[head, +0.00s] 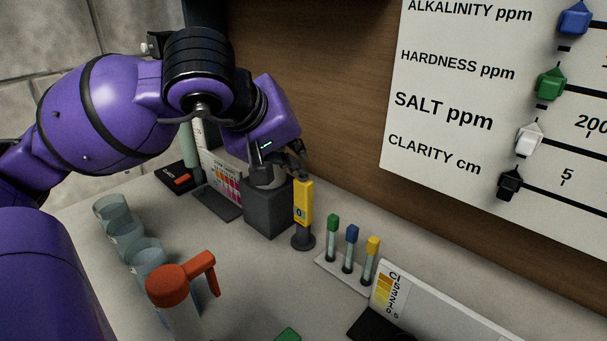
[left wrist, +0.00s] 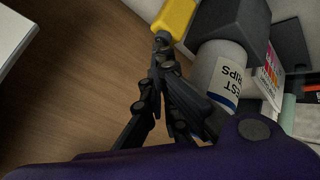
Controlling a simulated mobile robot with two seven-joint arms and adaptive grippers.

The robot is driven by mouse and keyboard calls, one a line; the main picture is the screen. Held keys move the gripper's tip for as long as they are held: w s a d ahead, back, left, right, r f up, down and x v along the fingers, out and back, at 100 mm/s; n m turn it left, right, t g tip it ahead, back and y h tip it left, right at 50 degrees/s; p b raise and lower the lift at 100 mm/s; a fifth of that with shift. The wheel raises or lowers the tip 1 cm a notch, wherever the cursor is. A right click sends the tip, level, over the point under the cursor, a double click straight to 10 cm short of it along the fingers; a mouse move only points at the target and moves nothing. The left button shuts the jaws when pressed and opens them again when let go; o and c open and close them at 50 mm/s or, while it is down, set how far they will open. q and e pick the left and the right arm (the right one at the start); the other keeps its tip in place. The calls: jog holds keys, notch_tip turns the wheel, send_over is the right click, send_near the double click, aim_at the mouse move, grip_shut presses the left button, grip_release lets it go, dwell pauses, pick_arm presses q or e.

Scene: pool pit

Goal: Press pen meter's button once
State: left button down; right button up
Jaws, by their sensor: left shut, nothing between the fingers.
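The yellow pen meter (head: 303,202) stands upright in a small dark round stand (head: 303,240) on the counter, with a small display on its front. My left gripper (head: 300,150) is at the meter's top end, its fingers shut and empty. In the left wrist view the shut fingertips (left wrist: 162,40) are right at the end of the yellow meter (left wrist: 178,14). I cannot tell whether they touch it. The button itself is hidden or too small to make out. My right gripper is not in view.
A dark grey block (head: 268,215) stands close left of the meter, bearing a white test-strips tub (left wrist: 222,72). Capped vials (head: 350,250) stand to the right. Clear cups (head: 127,235) and an orange-topped bottle (head: 172,290) are at left front. A wooden wall (head: 340,120) rises behind.

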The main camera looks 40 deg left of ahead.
pick_arm(q)
jog(key=shift+f, duration=0.15)
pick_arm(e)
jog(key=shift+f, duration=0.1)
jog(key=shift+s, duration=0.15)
pick_arm(q)
jog(key=shift+r+p, duration=0.4)
jog(key=shift+r, duration=0.55)
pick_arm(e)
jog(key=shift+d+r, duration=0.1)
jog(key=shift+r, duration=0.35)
pick_arm(q)
notch_tip(320, 180, up, 5)
jog(key=p, duration=0.2)
jog(key=shift+p, duration=0.3)
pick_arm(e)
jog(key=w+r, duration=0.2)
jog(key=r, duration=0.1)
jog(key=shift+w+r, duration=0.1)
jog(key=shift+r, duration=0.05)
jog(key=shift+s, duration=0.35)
